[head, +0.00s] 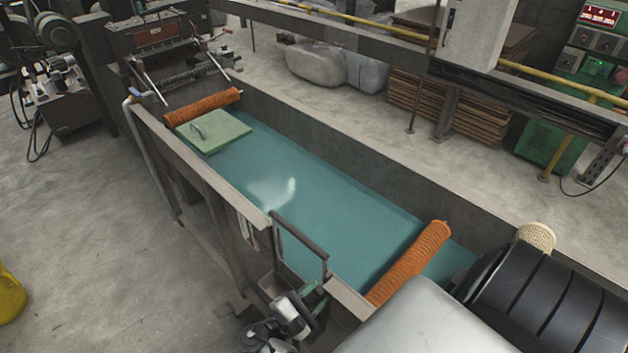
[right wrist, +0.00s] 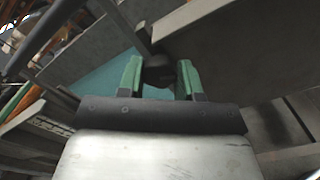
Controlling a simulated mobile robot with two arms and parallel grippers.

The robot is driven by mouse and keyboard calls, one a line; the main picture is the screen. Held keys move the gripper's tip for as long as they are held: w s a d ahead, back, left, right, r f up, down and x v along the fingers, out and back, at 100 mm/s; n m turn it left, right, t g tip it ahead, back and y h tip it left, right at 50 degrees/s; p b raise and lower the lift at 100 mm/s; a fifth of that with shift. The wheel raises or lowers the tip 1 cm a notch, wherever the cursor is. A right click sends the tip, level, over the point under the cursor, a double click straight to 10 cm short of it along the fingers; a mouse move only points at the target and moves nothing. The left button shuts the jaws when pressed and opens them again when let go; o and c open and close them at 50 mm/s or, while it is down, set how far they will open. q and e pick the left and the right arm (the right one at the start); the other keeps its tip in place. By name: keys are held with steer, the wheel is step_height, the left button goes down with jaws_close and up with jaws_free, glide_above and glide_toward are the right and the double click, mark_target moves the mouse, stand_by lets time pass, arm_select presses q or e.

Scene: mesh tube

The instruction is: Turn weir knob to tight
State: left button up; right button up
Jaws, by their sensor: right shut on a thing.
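The weir knob (right wrist: 157,74) is a dark, rounded knob in the right wrist view, sitting between my green fingertips against the grey metal wall of the trough. My right gripper (right wrist: 158,78) is shut on it, with one finger on each side. In the head view my right gripper (head: 314,297) is at the bottom centre, low beside the near wall of the trough and below a dark metal frame (head: 300,243). The knob is hidden there, and no setting mark is readable in either view. My left gripper is not in view.
The long trough (head: 190,160) holds teal liquid (head: 330,215), with an orange roller (head: 203,105) at the far end and another (head: 412,262) nearer. A pale green block (head: 213,131) sits at the far end. Bare floor (head: 110,250) lies left of the trough.

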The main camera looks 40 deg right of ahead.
steer(key=shift+d+m, duration=0.1)
steer(key=shift+m, duration=0.2)
steer(key=o, duration=0.9)
